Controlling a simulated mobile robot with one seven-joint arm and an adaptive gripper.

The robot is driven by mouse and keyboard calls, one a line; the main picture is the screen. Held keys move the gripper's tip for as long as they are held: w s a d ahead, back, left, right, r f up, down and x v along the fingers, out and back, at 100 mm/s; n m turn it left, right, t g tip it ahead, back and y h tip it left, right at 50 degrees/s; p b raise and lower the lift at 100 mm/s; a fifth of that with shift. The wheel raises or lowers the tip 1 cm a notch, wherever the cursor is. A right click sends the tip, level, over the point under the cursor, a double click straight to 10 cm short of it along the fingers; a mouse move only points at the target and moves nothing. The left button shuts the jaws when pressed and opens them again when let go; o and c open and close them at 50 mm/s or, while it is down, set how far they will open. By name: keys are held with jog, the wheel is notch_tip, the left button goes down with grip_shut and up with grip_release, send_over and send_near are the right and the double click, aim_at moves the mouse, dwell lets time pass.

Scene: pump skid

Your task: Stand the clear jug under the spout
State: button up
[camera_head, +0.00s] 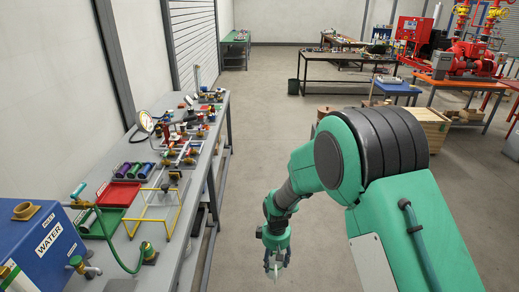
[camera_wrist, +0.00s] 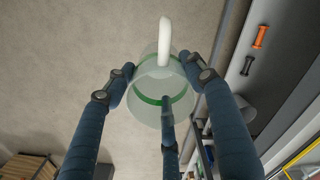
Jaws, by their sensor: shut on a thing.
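The clear jug (camera_wrist: 150,112) fills the middle of the wrist view, with a white handle and a green band. My gripper (camera_wrist: 160,75) has its dark blue fingers closed around its sides. In the head view my gripper (camera_head: 275,258) hangs over the open floor, right of the long bench. Only a pale bit of the jug (camera_head: 274,273) shows below the fingers there. A blue tank marked WATER (camera_head: 45,245) stands at the bench's near left end. A small green-and-brass tap (camera_head: 82,266) is at its front; I cannot tell surely whether this is the spout.
The long grey bench (camera_head: 205,165) holds a yellow frame (camera_head: 158,212), a green tray (camera_head: 103,222), a red tray (camera_head: 121,192), a gauge (camera_head: 145,121) and a green hose (camera_head: 112,255). Open floor (camera_head: 255,140) lies right of the bench. Wooden crates (camera_head: 428,125) stand behind my arm.

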jog(key=w+d+f+m, duration=0.1)
jog(key=d+m, duration=0.3)
jog(key=d, duration=0.3)
jog(key=w+d+f+m, duration=0.1)
jog(key=w+d+m, duration=0.1)
jog(key=d+m, duration=0.3)
jog(key=d, duration=0.3)
jog(key=shift+f, duration=0.25)
dwell(1.2)
jog(key=s+a+r+n, duration=0.1)
jog(key=a+n, duration=0.2)
jog(key=a, duration=0.2)
jog(key=s+a+r+n, duration=0.1)
jog(key=a+n, duration=0.2)
jog(key=a, duration=0.3)
jog(key=s+a+n, duration=0.1)
jog(key=a+n, duration=0.2)
jog(key=a, duration=0.2)
jog(key=shift+s+a+r+n, duration=0.25)
jog(key=shift+a+r+n, duration=0.05)
jog(key=shift+r+n, duration=0.1)
jog(key=s+a+r+n, duration=0.3)
jog(key=s+a+n, duration=1.1)
jog(key=a, duration=0.2)
jog(key=s+a+r+n+p, duration=0.1)
jog(key=s+a+r+n, duration=0.3)
jog(key=s+a+n, duration=1)
jog(key=shift+s+a, duration=0.45)
jog(key=shift+a, duration=0.75)
jog(key=shift+w+a, duration=0.1)
